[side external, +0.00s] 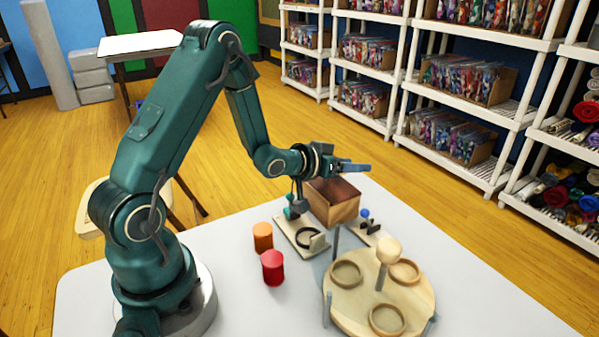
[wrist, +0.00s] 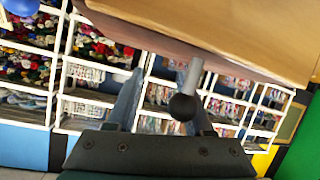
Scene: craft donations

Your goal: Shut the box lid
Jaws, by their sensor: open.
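The wooden box (side external: 344,212) stands on the table just below my gripper (side external: 360,168) in the side view. Its top looks dark and hollow, but my wrist partly covers it, and I cannot make out the lid's exact position there. In the wrist view, a brown wooden panel (wrist: 230,35) fills the upper part; I cannot tell whether it is lid or box wall. A grey rod with a black ball (wrist: 184,106) sticks out from that panel, close to my fingers. My gripper (wrist: 160,92) is open, with nothing seen held between its fingers.
An orange cylinder (side external: 262,237) and a red cylinder (side external: 272,267) stand left of the box. A board with a black ring (side external: 308,237) is close by. A round wooden board (side external: 350,303) with rings and a post stands in front. The white table's (side external: 480,300) right side is clear.

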